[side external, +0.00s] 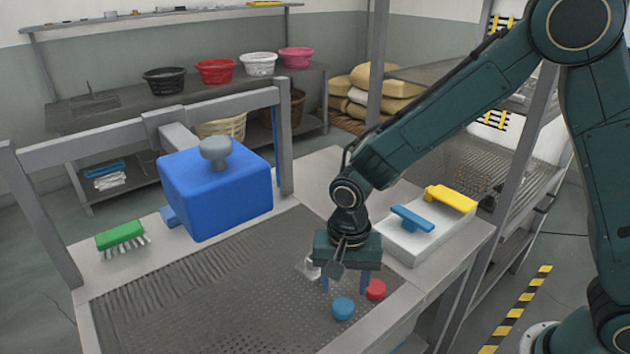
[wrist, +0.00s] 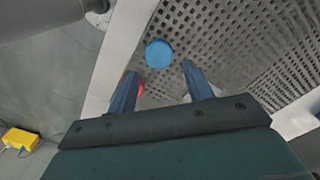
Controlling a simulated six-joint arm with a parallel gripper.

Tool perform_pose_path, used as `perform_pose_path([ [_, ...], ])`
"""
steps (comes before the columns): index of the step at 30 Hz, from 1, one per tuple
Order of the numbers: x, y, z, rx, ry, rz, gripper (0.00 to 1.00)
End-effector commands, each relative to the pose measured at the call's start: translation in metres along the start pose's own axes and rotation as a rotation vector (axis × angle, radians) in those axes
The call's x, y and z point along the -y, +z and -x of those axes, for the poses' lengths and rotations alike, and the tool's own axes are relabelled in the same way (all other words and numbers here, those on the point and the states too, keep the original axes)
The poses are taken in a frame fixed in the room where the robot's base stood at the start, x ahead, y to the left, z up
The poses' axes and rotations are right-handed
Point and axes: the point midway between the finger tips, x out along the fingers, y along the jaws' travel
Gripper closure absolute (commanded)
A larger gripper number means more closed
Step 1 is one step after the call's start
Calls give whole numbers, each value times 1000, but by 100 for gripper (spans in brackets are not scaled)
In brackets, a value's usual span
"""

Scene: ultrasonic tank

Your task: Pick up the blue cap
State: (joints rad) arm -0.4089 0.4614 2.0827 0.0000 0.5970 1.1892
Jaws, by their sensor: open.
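The blue cap (side external: 343,308) is a small round piece on the perforated grey metal surface, near its front right edge. In the wrist view the blue cap (wrist: 159,53) lies just beyond the fingertips, roughly centred between them, with its round top fully visible. My gripper (side external: 345,288) points down, open and empty, with its two blue fingers apart. The open gripper also shows in the wrist view (wrist: 160,70). I cannot tell the exact height of the fingertips above the surface.
A red cap (side external: 376,289) sits close by the right finger in the side view. A whitish piece (side external: 308,268) lies left of the gripper. A large blue block (side external: 215,195) and green brush (side external: 120,236) stand left.

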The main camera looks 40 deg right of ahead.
Motion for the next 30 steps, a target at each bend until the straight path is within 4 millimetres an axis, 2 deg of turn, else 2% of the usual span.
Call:
perform_pose_path([
  [8, -1, 1, -10, 2, 4, 0, 49],
  [19, -1, 3, -47, 2, 3, -1, 49],
  [30, -1, 3, -52, 2, 1, -1, 49],
])
